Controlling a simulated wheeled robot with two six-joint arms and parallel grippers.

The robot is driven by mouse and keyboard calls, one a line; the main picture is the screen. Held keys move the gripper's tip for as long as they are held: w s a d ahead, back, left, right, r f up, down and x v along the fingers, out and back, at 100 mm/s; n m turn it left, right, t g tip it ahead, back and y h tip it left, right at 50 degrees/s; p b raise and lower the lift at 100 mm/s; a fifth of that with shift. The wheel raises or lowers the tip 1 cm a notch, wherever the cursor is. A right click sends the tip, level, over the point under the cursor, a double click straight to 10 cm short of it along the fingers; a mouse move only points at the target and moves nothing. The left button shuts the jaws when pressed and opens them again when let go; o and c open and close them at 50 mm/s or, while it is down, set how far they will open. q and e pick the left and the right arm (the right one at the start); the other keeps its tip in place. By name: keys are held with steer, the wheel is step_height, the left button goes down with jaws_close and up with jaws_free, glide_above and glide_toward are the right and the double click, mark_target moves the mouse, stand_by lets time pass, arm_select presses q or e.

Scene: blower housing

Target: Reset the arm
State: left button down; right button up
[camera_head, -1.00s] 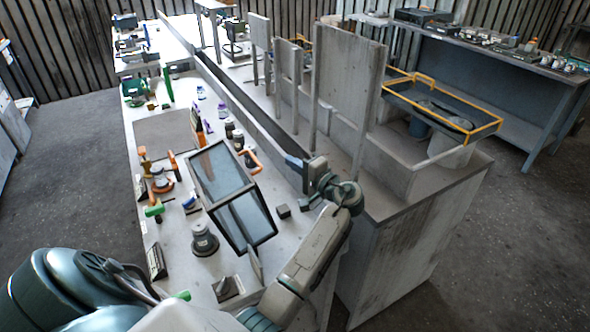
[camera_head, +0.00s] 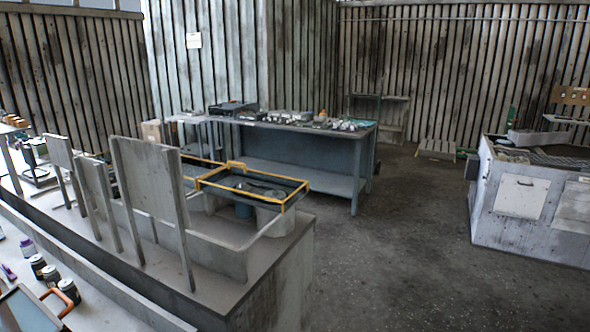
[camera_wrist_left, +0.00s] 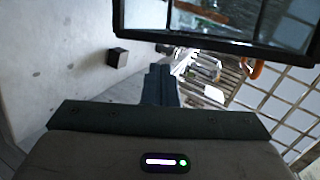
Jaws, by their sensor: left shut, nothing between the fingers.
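My left gripper (camera_wrist_left: 160,84) shows in the left wrist view, with its fingers shut together and nothing between them. A dark-framed glass case (camera_wrist_left: 212,38) spans the top of that view, beyond the fingertips and apart from them. A small black cube (camera_wrist_left: 118,57) lies on the pale surface to the left of the fingers. Neither gripper nor arm shows in the head view. My right gripper is in no current view.
In the head view a long bench (camera_head: 283,250) with upright panels (camera_head: 150,185) stands at the left. A yellow-edged tray (camera_head: 293,198) sits at its end. A blue-grey table (camera_head: 355,160) stands behind. Open floor (camera_head: 430,260) lies to the right, before a white cabinet (camera_head: 480,215).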

arm_select(q)
steer(key=s+d+f+h, duration=0.3)
steer(key=s+d+f, duration=0.1)
steer(key=s, duration=0.4)
steer(key=s+d+f+h, duration=0.3)
steer(key=s+f+h, duration=0.1)
steer(key=s, duration=0.3)
steer(key=s+d+r+h, duration=0.2)
steer(key=s+d+h, duration=0.3)
steer(key=s+d, duration=0.55)
steer(key=s+a+f+g+b, duration=0.1)
steer(key=a+f, duration=0.1)
steer(key=f, duration=1.5)
steer(key=s+a+f+g+b, duration=0.1)
steer(key=a+f, duration=0.2)
steer(key=f, duration=1.5)
steer(key=s+a+f+n+b, duration=0.1)
steer(key=s+f, duration=1.7)
steer(key=shift+f+g, duration=0.15)
steer(key=shift+g, duration=0.25)
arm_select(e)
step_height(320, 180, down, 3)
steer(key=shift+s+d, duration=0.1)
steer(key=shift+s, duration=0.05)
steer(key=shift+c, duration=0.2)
